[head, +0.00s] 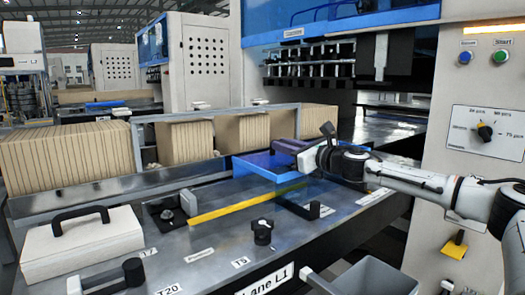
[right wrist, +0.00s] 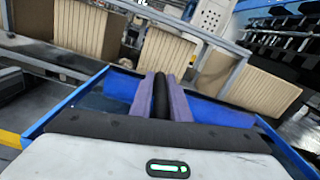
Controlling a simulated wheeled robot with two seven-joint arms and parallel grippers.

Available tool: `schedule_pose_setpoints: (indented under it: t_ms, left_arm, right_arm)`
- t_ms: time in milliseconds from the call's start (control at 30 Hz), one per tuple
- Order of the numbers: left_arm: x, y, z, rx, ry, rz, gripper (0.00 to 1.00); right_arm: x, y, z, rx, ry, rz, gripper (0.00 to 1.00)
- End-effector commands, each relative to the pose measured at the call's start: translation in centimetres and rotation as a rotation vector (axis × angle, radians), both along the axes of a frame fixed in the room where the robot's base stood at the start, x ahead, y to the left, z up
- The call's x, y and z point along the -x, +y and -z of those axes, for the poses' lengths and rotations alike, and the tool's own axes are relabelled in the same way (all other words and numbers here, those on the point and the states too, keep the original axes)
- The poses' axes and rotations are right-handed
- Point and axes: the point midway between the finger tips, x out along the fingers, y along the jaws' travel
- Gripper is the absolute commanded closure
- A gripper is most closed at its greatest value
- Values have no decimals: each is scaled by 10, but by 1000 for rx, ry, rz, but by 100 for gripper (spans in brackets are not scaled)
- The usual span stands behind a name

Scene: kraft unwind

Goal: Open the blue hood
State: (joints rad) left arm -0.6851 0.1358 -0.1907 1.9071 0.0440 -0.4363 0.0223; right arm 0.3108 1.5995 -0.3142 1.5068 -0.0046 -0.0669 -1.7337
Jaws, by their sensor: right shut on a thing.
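The small blue see-through hood (head: 268,168) sits on the metal machine deck, in the middle of the head view. In the right wrist view its blue rim (right wrist: 62,106) and walls spread out around my gripper. My right gripper (head: 288,147) is over the hood, its arm coming in from the right. In the right wrist view its two purple fingers (right wrist: 160,97) are shut on a black bar (right wrist: 160,90), which looks like the hood's handle. How far the hood is raised is hard to tell. My left gripper is not in view.
Stacks of kraft board (head: 70,158) stand behind a metal rail (head: 120,182) at the back. A yellow strip (head: 235,206), a black knob (head: 262,231) and a white box with a black handle (head: 83,243) are on the deck. A control panel (head: 487,133) is at right.

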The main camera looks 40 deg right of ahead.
Motion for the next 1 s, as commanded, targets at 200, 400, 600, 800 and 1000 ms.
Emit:
schedule_pose_setpoints:
  t_ms: [200,400,600,800,1000]
  left_arm:
    - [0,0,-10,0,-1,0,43]
    - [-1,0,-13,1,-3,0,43]
    - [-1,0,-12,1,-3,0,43]
    - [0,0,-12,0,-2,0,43]
    - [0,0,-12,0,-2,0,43]
  right_arm:
    - [4,-36,-2,3,0,0,100]
    - [6,-48,0,3,2,-3,100]
    - [7,-49,1,4,3,-5,100]
    - [7,-49,1,5,4,-5,81]
    - [7,-49,1,3,2,-4,68]
